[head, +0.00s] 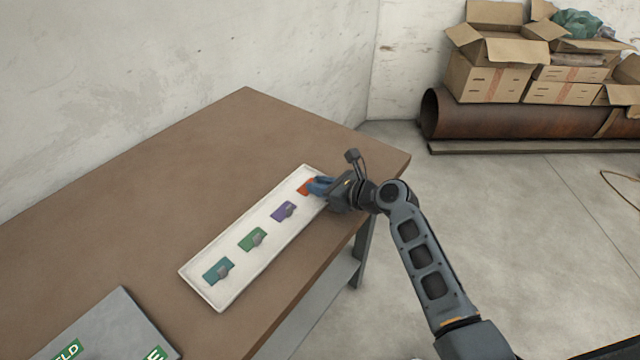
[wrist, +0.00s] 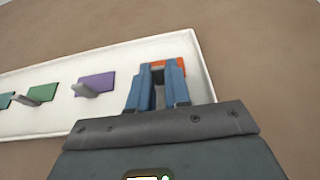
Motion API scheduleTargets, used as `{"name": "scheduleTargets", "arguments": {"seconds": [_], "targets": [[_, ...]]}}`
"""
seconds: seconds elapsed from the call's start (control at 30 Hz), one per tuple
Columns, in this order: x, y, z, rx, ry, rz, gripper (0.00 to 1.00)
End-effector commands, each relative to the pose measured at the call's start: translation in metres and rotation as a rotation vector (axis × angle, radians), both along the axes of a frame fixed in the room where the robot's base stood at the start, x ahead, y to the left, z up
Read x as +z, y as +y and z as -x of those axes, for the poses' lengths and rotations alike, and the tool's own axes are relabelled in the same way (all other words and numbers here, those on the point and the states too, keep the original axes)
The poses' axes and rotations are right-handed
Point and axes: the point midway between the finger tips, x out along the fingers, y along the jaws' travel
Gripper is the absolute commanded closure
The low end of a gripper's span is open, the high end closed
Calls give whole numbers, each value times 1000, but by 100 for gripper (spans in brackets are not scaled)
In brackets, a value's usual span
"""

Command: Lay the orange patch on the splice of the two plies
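The orange patch (head: 305,187) lies at the far right end of a long white tray (head: 204,282) on the brown table. In the wrist view the orange patch (wrist: 182,67) shows beyond and between my fingertips, mostly covered by them. My gripper (head: 320,185) is down at this patch, its blue fingers (wrist: 158,78) on either side of the patch's grey tab. Whether the fingers press on the tab or stand slightly apart from it is not clear.
Purple (head: 281,213), green (head: 250,241) and teal (head: 215,272) patches with grey tabs lie in the tray. A grey plate (head: 105,325) with green labels is at the lower left, cut off. The table (head: 240,120) behind the tray is clear.

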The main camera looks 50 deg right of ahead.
Motion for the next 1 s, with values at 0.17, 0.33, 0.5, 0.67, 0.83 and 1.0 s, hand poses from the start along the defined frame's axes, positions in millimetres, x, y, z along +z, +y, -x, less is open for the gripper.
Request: {"name": "scheduleTargets", "arguments": {"seconds": [0.17, 0.33, 0.5, 0.67, 0.83, 1.0], "targets": [[0, 0, 0, 0, 0, 0, 66], [0, 0, 0, 0, 0, 0, 57], [0, 0, 0, 0, 0, 0, 57], [-4, 0, 0, 0, -1, 2, 57], [9, 0, 24, -2, 1, 1, 57], [19, -5, 51, -1, 0, 1, 57]]}}
